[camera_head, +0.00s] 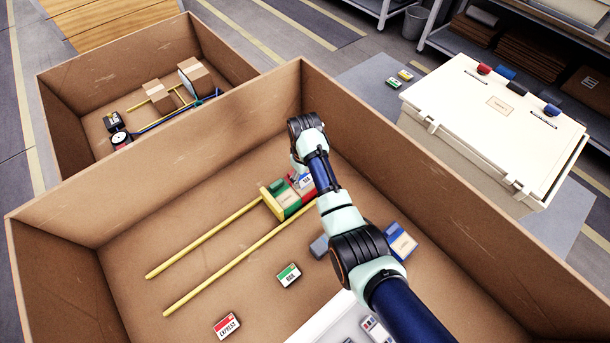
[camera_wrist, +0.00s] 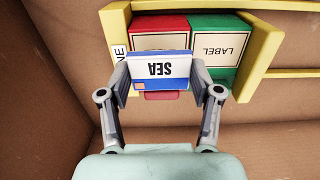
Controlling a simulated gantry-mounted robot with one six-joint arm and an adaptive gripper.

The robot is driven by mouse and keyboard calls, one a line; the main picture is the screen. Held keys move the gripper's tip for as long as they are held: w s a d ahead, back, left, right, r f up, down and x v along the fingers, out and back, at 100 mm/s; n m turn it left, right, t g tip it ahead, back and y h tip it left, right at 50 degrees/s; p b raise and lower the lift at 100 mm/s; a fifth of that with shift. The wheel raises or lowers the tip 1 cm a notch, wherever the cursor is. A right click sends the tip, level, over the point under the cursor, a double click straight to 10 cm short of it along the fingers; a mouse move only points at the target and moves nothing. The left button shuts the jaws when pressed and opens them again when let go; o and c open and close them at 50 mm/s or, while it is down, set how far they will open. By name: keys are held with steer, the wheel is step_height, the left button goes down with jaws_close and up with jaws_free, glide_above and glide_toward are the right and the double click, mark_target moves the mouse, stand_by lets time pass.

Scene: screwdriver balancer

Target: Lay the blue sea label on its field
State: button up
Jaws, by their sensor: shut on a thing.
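The blue and white sea label (camera_wrist: 160,70) is pinched between the fingertips of my gripper (camera_wrist: 162,90) in the wrist view, its lettering upside down. It hides part of a red box (camera_wrist: 160,22) behind it. A green box (camera_wrist: 212,25) with a cream field marked LABEL (camera_wrist: 220,44) stands beside the red one. I cannot tell whether the label touches the red box. In the head view my gripper (camera_head: 303,181) is at the red and green boxes. A blue box (camera_head: 400,240) with a cream field on top lies to the right, partly behind my arm.
A yellow frame (camera_wrist: 272,40) with long rails (camera_head: 205,235) borders the boxes inside the large carton (camera_head: 130,215). A green road label (camera_head: 289,275) and a red express label (camera_head: 226,326) lie on the carton floor. High carton walls surround my arm.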

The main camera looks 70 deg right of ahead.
steer(key=shift+f+b, duration=0.55)
steer(key=shift+f, duration=0.6)
steer(key=shift+f, duration=0.35)
steer(key=o, duration=0.9)
step_height(320, 180, up, 8)
steer(key=shift+f, duration=0.2)
stand_by(0.4)
